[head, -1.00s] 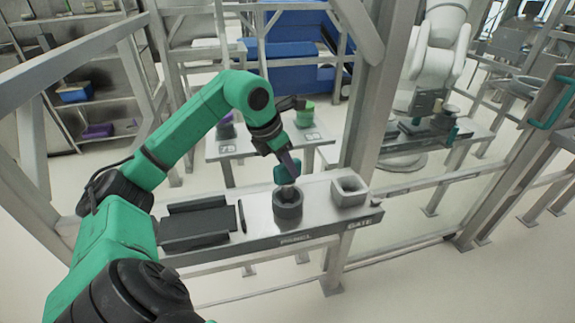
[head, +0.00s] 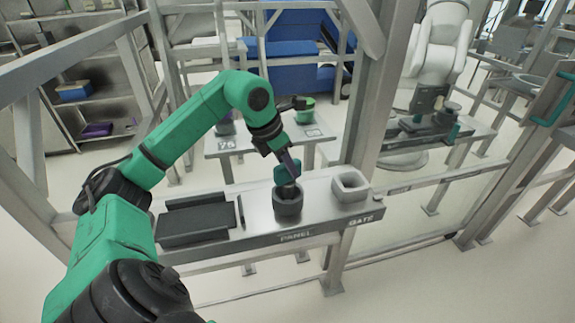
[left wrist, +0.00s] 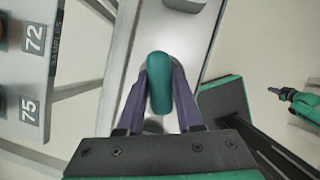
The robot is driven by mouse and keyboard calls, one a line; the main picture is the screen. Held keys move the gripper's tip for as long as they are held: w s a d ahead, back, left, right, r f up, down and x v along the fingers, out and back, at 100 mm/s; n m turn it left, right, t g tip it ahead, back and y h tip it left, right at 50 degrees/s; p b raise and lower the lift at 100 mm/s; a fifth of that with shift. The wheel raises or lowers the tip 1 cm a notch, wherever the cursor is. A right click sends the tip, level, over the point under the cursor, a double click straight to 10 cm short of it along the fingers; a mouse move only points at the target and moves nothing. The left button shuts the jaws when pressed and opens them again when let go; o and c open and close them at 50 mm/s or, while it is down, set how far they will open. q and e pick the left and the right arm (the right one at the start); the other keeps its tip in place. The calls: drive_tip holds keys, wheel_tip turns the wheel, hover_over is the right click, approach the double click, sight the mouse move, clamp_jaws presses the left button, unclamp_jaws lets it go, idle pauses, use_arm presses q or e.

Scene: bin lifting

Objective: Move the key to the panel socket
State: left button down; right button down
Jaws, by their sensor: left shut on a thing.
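The key, a teal rounded piece (head: 286,175), is held between the purple fingers of my left gripper (head: 289,162). In the left wrist view the key (left wrist: 158,85) fills the space between both fingers. The panel socket, a dark grey round cup (head: 287,207), stands on the grey shelf marked PANEL. The key is right over the socket mouth, with its lower end at or just inside the rim; I cannot tell how deep. In the left wrist view the key and gripper hide the socket. My right gripper is not in view.
A light grey square socket (head: 351,187) stands to the right, by the GATE label. A dark tray (head: 197,223) lies to the left. A frame post (head: 376,100) rises behind the shelf. A white robot arm (head: 440,55) stands beyond the frame.

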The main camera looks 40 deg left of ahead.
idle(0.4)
use_arm(q)
drive_tip(key=shift+f+b, duration=0.4)
drive_tip(key=shift+b, duration=0.05)
drive_tip(key=shift+f+b, duration=0.8)
drive_tip(key=shift+f, duration=0.05)
drive_tip(key=shift+c, duration=2.4)
unclamp_jaws()
drive_tip(key=o, duration=0.5)
